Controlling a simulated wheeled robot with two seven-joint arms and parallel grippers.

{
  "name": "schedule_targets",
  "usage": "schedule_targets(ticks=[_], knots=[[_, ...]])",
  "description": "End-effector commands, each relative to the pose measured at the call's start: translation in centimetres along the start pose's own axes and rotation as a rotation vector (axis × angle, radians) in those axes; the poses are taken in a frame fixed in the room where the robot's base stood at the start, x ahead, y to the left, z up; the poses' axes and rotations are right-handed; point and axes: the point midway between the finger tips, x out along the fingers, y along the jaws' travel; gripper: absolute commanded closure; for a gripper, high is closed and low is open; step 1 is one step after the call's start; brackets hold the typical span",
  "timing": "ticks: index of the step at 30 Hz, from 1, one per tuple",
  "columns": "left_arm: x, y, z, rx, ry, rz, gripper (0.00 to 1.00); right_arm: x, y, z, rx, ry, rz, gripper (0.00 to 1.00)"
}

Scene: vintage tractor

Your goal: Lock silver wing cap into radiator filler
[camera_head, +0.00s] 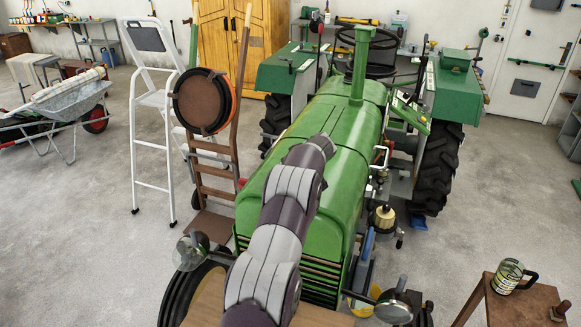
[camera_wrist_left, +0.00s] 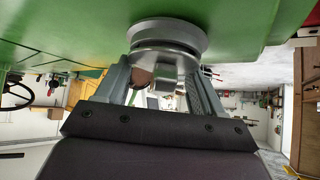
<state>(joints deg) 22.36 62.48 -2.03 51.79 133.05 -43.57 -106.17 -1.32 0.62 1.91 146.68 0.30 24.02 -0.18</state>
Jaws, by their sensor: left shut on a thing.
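In the left wrist view, my left gripper (camera_wrist_left: 163,72) is shut on the silver wing cap (camera_wrist_left: 167,36), with a finger on each side of its narrow wing part. The cap's round silver body lies against or very close to the green tractor hood (camera_wrist_left: 60,38). The radiator filler cannot be made out behind the cap, and I cannot tell whether the cap is seated. In the head view, my grey and dark arm reaches over the front of the green hood (camera_head: 340,150) and hides the gripper and cap. My right gripper is in neither view.
A white stepladder (camera_head: 150,100) and a brown hand truck (camera_head: 215,185) stand left of the tractor. A headlamp (camera_head: 393,307) sits at the front right. Open floor lies on both sides.

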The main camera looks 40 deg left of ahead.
Motion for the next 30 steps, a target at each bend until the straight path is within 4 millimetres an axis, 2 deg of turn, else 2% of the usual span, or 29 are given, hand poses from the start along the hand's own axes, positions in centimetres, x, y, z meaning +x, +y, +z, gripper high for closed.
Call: schedule_targets(ticks=[2,3,9,16,17,21,22,23,24,27,30], knots=[[0.3,-0.03,0.51,-0.005,-0.008,-0.012,0.93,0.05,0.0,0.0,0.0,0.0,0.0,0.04],[0.36,0.01,0.55,-0.029,-0.008,-0.037,1.0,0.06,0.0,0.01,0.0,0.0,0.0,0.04],[0.4,-0.17,0.62,-0.159,-0.009,-0.166,1.0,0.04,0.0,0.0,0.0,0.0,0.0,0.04],[0.37,-0.27,0.75,-0.167,-0.013,-0.178,1.0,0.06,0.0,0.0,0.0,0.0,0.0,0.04],[0.38,-0.27,0.77,-0.167,-0.013,-0.178,0.4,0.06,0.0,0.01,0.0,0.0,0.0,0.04],[0.41,-0.29,0.81,-0.166,-0.014,-0.179,0.86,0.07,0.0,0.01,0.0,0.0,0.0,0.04],[0.41,-0.29,0.81,-0.166,-0.014,-0.179,0.95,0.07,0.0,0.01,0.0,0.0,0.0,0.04],[0.42,-0.29,0.82,-0.165,-0.014,-0.179,1.0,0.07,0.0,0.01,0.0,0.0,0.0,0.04],[0.42,-0.29,0.82,-0.165,-0.014,-0.179,0.29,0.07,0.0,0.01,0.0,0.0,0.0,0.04],[0.4,-0.3,0.76,-0.165,-0.013,-0.178,0.02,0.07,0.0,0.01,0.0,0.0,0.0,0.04],[0.3,-0.27,0.58,-0.167,-0.01,-0.176,0.02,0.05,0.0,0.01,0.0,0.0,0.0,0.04]])
